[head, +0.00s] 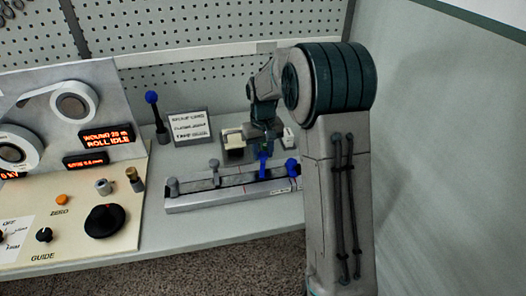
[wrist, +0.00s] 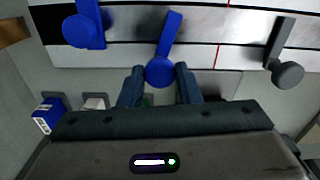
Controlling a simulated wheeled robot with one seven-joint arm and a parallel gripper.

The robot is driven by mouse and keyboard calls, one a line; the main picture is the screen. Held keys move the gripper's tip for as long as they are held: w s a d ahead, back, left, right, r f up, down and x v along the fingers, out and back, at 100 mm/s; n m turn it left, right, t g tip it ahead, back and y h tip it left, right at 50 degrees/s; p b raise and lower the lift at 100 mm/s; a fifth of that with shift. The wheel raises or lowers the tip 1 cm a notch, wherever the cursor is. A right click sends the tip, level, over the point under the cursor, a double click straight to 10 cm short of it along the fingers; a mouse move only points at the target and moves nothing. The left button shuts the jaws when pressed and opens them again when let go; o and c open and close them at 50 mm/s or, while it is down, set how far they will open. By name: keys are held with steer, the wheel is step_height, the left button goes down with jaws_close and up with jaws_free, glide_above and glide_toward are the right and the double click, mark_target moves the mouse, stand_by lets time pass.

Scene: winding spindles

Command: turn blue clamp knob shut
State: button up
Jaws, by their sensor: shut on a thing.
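A blue clamp knob (wrist: 160,72) on a blue lever (wrist: 170,32) sits between my gripper's fingertips (wrist: 159,80) in the wrist view. The fingers are shut on this knob, one on each side. Its lever lies across the grey rail, slightly tilted. In the head view the same blue lever (head: 263,168) shows below my gripper (head: 265,142), and its knob is mostly hidden there. A second blue knob (wrist: 78,31) is at the left in the wrist view and shows right of my gripper in the head view (head: 291,167).
The rail (head: 225,192) also bears grey clamp knobs (head: 214,164), one of them at right in the wrist view (wrist: 289,74). A blue-topped lever (head: 152,98) and a sign (head: 190,128) stand behind. A control panel (head: 75,215) fills the left. A small blue box (wrist: 48,117) lies nearby.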

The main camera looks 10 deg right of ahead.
mark_target(263, 154)
steer(key=shift+r+n, duration=0.1)
steer(key=shift+n, duration=1.5)
steer(key=o, duration=1)
steer(key=shift+c, duration=0.2)
step_height(263, 154, up, 14)
steer(key=shift+s, duration=0.1)
